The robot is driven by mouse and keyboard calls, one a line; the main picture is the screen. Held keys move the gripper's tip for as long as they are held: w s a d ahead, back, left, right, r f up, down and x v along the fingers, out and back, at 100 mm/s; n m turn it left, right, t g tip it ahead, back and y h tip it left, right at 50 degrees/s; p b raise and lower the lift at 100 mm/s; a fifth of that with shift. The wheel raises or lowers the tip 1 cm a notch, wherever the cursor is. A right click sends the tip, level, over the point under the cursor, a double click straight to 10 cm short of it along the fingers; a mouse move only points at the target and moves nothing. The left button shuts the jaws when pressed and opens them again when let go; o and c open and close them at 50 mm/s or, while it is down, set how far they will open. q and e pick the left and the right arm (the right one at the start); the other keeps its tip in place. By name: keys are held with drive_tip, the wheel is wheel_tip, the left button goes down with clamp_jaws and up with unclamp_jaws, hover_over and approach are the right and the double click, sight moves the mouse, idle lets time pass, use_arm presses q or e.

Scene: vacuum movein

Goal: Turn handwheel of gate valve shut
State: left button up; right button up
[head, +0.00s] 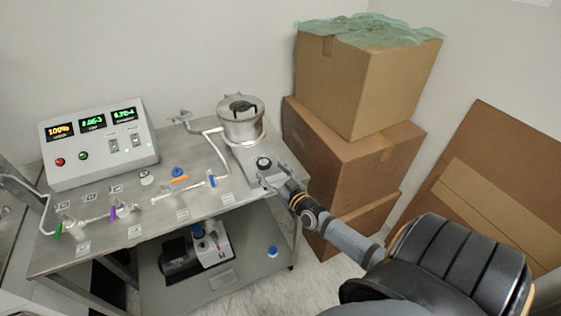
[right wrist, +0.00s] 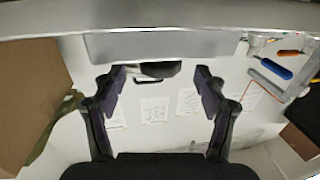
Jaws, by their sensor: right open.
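The gate valve (head: 239,158) is a flat grey metal body on the table's right end, beneath a round steel vessel. Its black handwheel (head: 263,163) sits on the front part. In the right wrist view a black handwheel (right wrist: 160,69) shows edge-on at a grey block. My right gripper (head: 268,180) is just in front of the handwheel. In the right wrist view my right gripper (right wrist: 160,77) is open, one finger on each side of the handwheel; I cannot tell whether they touch it. My left gripper is not in view.
The steel vessel (head: 241,126) stands behind the handwheel. Stacked cardboard boxes (head: 345,150) rise close to the table's right side. A control box (head: 97,141) and small valves with a blue handle (head: 212,181) and a purple handle (head: 113,213) occupy the table's left and middle.

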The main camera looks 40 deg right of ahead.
drive_tip(key=s, duration=0.7)
drive_tip(key=shift+s+a, duration=0.2)
drive_tip(key=shift+s, duration=0.05)
drive_tip(key=s+d+f+g, duration=0.1)
drive_tip(key=s+f+g, duration=0.35)
drive_tip(key=f, duration=0.95)
drive_tip(key=s+d+f+g, duration=0.25)
drive_tip(key=s+f, duration=0.35)
drive_tip(key=f, duration=0.7)
drive_tip(key=s+a+f+g, duration=0.5)
drive_tip(key=s+f, duration=0.5)
drive_tip(key=s, duration=0.3)
drive_tip(key=s+a+f+n+g, duration=0.1)
drive_tip(key=s+a+f+g, duration=0.3)
drive_tip(key=s, duration=0.9)
wheel_tip(320, 180, down, 6)
drive_tip(key=a, duration=0.3)
drive_tip(key=shift+s+g, duration=0.35)
drive_tip(key=shift+g, duration=0.05)
drive_tip(key=shift+r, duration=0.1)
